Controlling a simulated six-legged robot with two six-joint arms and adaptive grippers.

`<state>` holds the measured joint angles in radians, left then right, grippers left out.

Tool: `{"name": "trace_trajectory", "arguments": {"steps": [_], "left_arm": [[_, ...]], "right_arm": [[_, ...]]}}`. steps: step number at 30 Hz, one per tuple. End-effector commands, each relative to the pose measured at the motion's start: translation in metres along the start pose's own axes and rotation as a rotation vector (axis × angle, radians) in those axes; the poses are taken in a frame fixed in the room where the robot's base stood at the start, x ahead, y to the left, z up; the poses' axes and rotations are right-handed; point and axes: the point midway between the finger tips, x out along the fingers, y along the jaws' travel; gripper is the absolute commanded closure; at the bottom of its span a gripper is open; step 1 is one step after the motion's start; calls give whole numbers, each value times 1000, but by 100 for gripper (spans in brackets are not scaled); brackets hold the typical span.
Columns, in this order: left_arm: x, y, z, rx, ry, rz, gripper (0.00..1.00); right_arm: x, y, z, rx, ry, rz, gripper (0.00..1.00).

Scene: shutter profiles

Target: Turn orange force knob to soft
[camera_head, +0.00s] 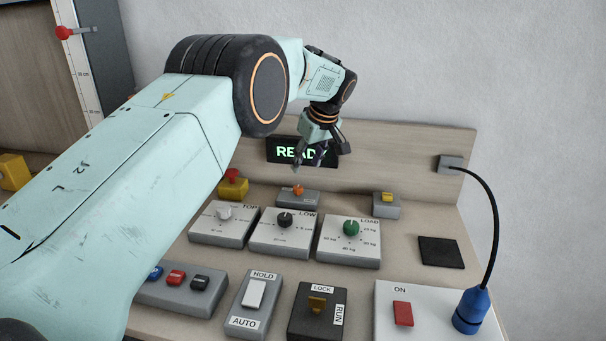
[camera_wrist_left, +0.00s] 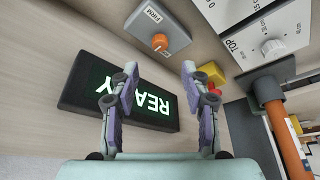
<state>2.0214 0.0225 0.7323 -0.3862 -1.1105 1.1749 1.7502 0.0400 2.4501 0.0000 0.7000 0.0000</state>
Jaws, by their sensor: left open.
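The orange force knob (camera_head: 298,190) sits on a small grey box (camera_head: 311,198) at the back of the panel, in front of the lit READY display (camera_head: 290,152). In the left wrist view the orange knob (camera_wrist_left: 160,42) shows on its grey plate, with the word FIRM readable beside it. My left gripper (camera_head: 308,160) is above and behind the knob, in front of the display. It is open and empty; in the left wrist view its two fingers (camera_wrist_left: 153,88) are apart and the knob lies beyond their tips. My right gripper is not seen.
TOP (camera_head: 224,213), LOW (camera_head: 285,220) and green LOAD (camera_head: 351,228) knobs stand in a row in front. A red button on a yellow box (camera_head: 233,183) is at left, a yellow switch (camera_head: 387,197) at right. A blue plug (camera_head: 471,310) with black cable stands front right.

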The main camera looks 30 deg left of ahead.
Motion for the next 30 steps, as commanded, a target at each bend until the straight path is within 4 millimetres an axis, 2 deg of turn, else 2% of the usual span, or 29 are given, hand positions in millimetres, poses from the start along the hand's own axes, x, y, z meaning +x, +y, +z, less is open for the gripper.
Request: {"name": "trace_trajectory", "arguments": {"steps": [3, 7, 23, 26, 30], "left_arm": [[-18, 0, 0, 0, 1, 1, 53], [-27, 0, 0, 0, 0, 0, 53], [-30, 0, 0, 0, 0, 0, 53], [-34, 0, -2, 0, 0, 0, 53], [-54, 0, -10, 0, 0, 0, 53]], "right_arm": [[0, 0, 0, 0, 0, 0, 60], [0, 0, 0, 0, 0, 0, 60], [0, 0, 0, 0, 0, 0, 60], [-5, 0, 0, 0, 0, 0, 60], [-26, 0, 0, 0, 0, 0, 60]]}}
